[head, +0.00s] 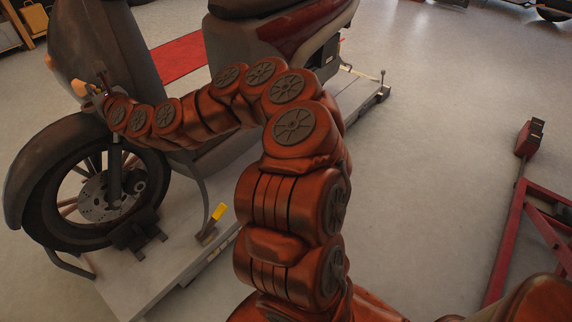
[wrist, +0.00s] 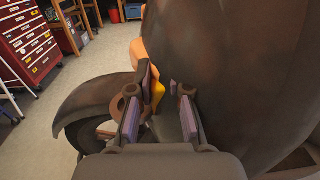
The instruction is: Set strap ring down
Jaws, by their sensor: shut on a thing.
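My gripper (wrist: 160,108) shows in the wrist view, with its two padded fingers a little apart. A yellow piece (wrist: 158,92) shows between them, and a brown rounded loop (wrist: 118,103) shows at the left finger. I take these to be the held strap ring, but its full outline is partly hidden. In the head view my gripper (head: 103,92) is small and partly hidden, in front of the scooter's (head: 105,50) front, above the front wheel (head: 75,195). The ring cannot be made out there.
The scooter stands on a grey lift platform (head: 140,268). A yellow-handled lever (head: 217,213) stands on the platform beside the wheel. A red metal frame (head: 508,240) is at the right. Open floor (head: 430,130) lies between. A red drawer cabinet (wrist: 30,45) shows in the wrist view.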

